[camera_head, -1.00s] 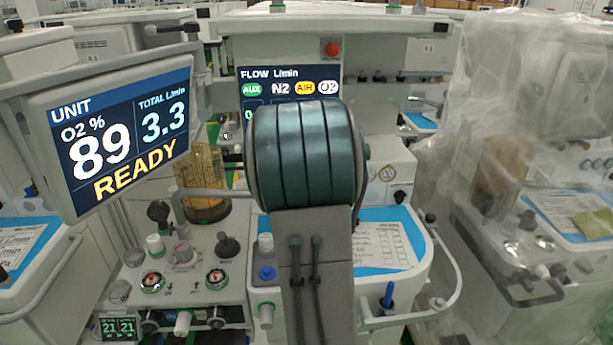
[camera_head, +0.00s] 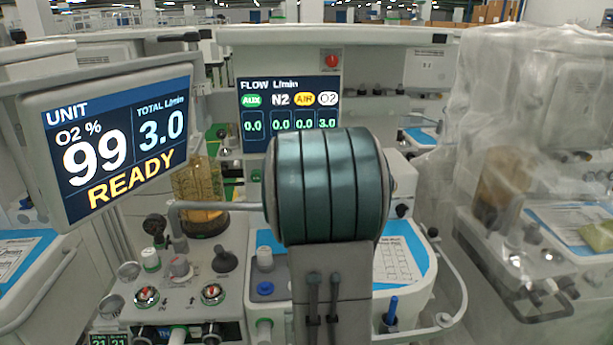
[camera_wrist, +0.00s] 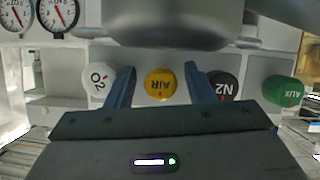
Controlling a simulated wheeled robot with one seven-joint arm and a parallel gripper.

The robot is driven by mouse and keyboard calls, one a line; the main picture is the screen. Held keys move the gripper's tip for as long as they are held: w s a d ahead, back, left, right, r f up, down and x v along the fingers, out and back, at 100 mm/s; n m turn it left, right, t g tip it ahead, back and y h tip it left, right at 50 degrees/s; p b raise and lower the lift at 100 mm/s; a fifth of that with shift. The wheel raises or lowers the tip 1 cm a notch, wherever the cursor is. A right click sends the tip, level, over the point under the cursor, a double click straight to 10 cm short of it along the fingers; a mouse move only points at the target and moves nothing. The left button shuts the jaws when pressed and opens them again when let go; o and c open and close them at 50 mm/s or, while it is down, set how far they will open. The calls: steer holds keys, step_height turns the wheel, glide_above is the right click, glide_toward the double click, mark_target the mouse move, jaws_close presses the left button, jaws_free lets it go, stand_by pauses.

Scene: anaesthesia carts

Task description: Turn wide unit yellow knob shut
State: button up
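The yellow AIR knob (camera_wrist: 160,84) shows in the wrist view, its label upside down. My gripper (camera_wrist: 159,70) is open, with one blue finger on each side of the knob and a visible gap on both sides. In the head view the knob and my gripper are hidden behind my arm. The flow display (camera_head: 290,105) reads AUX 0.0, N2 0.0, AIR 0.0 and O2 3.0. The unit screen (camera_head: 115,150) reads O2 99 %, total 3.0 L/min, READY.
The white O2 knob (camera_wrist: 98,77) and the black N2 knob (camera_wrist: 222,86) sit close outside my fingers. The green AUX knob (camera_wrist: 284,91) is farther right. Two gauges (camera_wrist: 57,15) show at upper left. A plastic-covered cart (camera_head: 540,170) stands at right in the head view.

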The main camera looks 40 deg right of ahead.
steer(key=shift+r+p, duration=0.15)
steer(key=shift+p, duration=0.3)
steer(key=shift+r+p, duration=0.1)
steer(key=shift+p, duration=0.35)
steer(key=shift+n+h+p, duration=0.3)
steer(key=shift+n+p, duration=0.1)
steer(key=shift+p, duration=0.65)
steer(key=n+g+h+p, duration=0.1)
steer(key=n+p, duration=0.1)
steer(key=p, duration=0.4)
steer(key=n+h+p, duration=0.1)
steer(key=n+p, duration=0.1)
steer(key=p, duration=0.3)
steer(key=shift+h, duration=0.3)
steer(key=b+v, duration=0.2)
steer(key=v, duration=1.1)
steer(key=s+a+r+y+p, duration=0.1)
steer(key=s+a+y, duration=0.1)
steer(key=a+y, duration=0.3)
steer(key=s+a+r+g+y+p, duration=0.1)
steer(key=a+y, duration=0.4)
steer(key=a, duration=0.9)
steer(key=shift+s+a+r+n+p, duration=0.2)
steer(key=shift+s+r+n+p, duration=0.15)
steer(key=shift+r, duration=0.3)
